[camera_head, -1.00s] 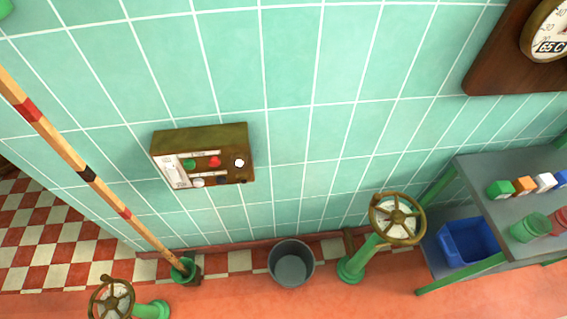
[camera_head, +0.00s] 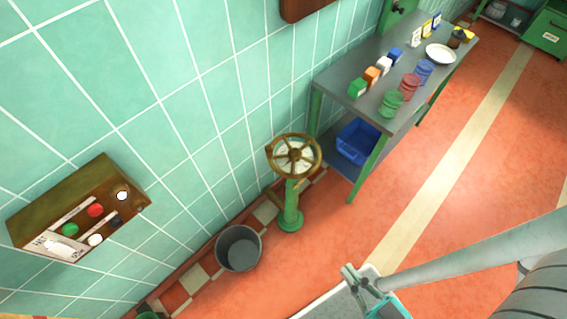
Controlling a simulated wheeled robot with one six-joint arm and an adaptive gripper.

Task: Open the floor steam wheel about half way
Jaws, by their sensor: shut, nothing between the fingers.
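A brass-coloured spoked handwheel (camera_head: 295,155) with a pale dial beneath its spokes tops a green floor pedestal (camera_head: 290,217) by the tiled wall. No label shows that tells whether it is the steam wheel. My gripper (camera_head: 354,276) is at the bottom centre right, shut and empty. It is apart from the wheel, lower and to the right of it in the picture.
A grey bucket (camera_head: 238,248) stands left of the pedestal. A brown control box (camera_head: 75,210) with coloured buttons is on the wall. A grey bench (camera_head: 400,62) holds blocks and jars, with a blue bin (camera_head: 357,142) beneath. Orange floor (camera_head: 400,190) right of the wheel is clear.

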